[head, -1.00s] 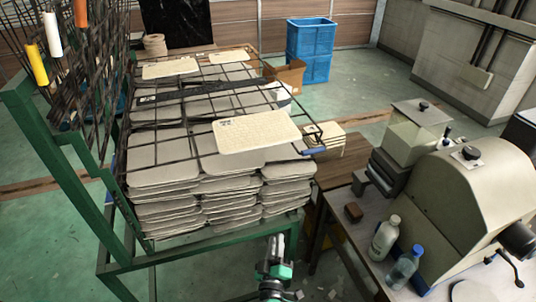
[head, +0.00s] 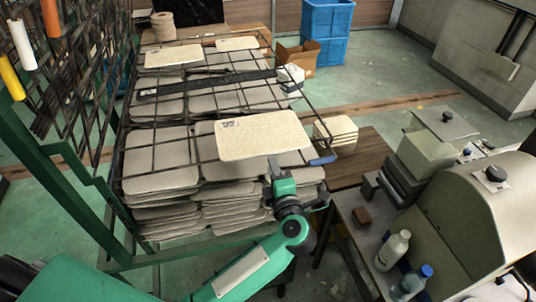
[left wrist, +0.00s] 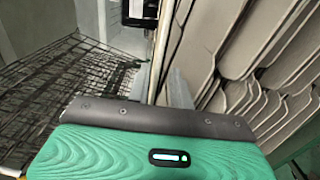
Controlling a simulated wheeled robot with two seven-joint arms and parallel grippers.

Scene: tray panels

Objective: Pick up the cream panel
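The cream panel (head: 262,137), a pale textured slab with a small dark mark at its far left corner, lies flat on the wire grid over the grey stacks. My left gripper (head: 273,167) is at its front edge, right of the middle. In the left wrist view my left gripper (left wrist: 158,88) has its fingers apart, with a thin cream edge (left wrist: 160,45) running between them. Whether either finger touches it I cannot tell. My right gripper is out of view.
Two more cream panels (head: 173,55) (head: 237,43) lie at the rack's back. A dark wire grid (head: 180,92) covers several grey stacks (head: 160,170). The green rack frame (head: 65,150) stands left. A table with bottles (head: 391,250) and a machine (head: 480,205) is at right.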

